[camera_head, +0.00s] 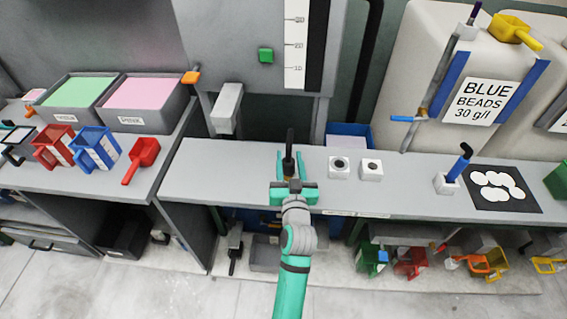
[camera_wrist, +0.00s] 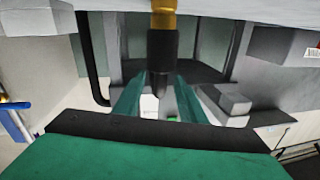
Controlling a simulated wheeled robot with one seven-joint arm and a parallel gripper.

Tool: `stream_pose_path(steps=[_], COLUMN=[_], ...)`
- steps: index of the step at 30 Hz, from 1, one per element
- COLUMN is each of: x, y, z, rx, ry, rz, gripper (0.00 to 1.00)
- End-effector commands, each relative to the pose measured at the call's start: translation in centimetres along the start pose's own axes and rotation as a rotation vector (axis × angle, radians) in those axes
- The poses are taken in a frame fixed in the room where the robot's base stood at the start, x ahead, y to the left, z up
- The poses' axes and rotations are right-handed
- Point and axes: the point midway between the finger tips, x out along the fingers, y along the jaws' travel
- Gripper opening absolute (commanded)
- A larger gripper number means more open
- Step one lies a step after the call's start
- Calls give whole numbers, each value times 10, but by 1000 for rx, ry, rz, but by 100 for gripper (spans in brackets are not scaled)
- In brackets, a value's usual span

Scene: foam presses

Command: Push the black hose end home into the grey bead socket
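The black hose end (camera_head: 289,150) stands roughly upright at my fingertips, over the grey bench in front of the press. In the wrist view the black hose end (camera_wrist: 162,48) has a brass-coloured collar (camera_wrist: 164,12) at the top of the picture. Two pale blocks with dark round holes, a left one (camera_head: 339,173) and a right one (camera_head: 371,175), sit on the bench to the right. I cannot tell which thing is the grey bead socket.
The press with a green button (camera_head: 265,55) and a grey arm (camera_head: 227,108) rises behind. A block with a blue-handled tool (camera_head: 461,162) and a black mat (camera_head: 482,201) with white discs are at the right. Bins and scoops crowd the left bench. Bench left of my gripper is clear.

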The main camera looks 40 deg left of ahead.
Motion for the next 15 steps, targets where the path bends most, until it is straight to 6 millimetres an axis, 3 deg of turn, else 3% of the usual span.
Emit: stream_pose_path(steps=[6, 15], x=[23, 26], y=[0, 1], z=[0, 0], rx=[0, 0], ry=[1, 1], rz=[-1, 1], gripper=[37, 37])
